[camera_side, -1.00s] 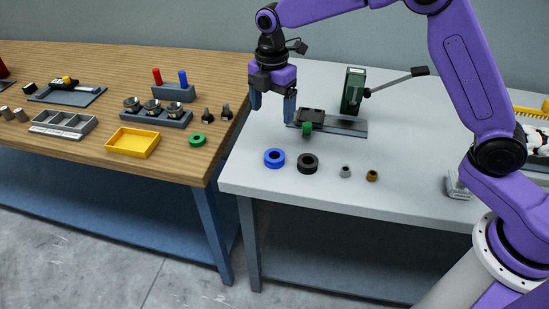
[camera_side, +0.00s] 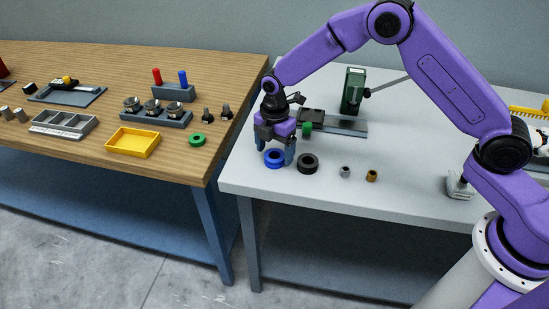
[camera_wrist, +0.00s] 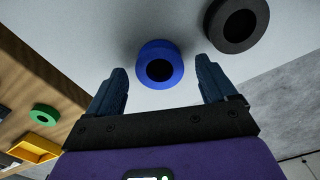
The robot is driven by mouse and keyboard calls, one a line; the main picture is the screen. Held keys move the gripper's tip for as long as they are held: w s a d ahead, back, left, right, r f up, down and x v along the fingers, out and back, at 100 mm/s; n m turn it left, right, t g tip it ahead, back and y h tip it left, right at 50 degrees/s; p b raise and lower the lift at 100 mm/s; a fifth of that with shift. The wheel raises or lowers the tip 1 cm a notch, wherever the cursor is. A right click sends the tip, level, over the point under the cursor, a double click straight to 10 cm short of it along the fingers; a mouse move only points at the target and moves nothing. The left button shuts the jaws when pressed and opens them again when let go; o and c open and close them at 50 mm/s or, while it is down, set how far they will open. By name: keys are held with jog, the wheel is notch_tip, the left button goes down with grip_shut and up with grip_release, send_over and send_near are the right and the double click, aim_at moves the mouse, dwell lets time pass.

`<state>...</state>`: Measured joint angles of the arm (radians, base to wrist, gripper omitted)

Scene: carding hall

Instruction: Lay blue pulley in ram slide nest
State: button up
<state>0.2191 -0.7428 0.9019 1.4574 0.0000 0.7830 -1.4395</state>
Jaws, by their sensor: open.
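The blue pulley (camera_side: 274,165) is a thick ring lying flat near the left front of the light grey table. It also shows in the wrist view (camera_wrist: 160,48), just ahead of and between the fingertips. My gripper (camera_side: 276,154) points down over the pulley, with its fingers open to either side; in the wrist view the jaws (camera_wrist: 161,70) hold nothing.
A black ring (camera_side: 308,170) lies close right of the pulley, with a small grey bush (camera_side: 345,172) and brown bush (camera_side: 372,176) further right. A green press (camera_side: 352,88) stands behind the slide. The wooden table (camera_side: 190,170) holds a yellow tray (camera_side: 133,153) and green ring (camera_side: 197,140).

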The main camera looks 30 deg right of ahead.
jog(key=shift+f, duration=0.75)
jog(key=c, duration=1.4)
jog(key=shift+o, duration=0.2)
jog(key=shift+r, duration=0.1)
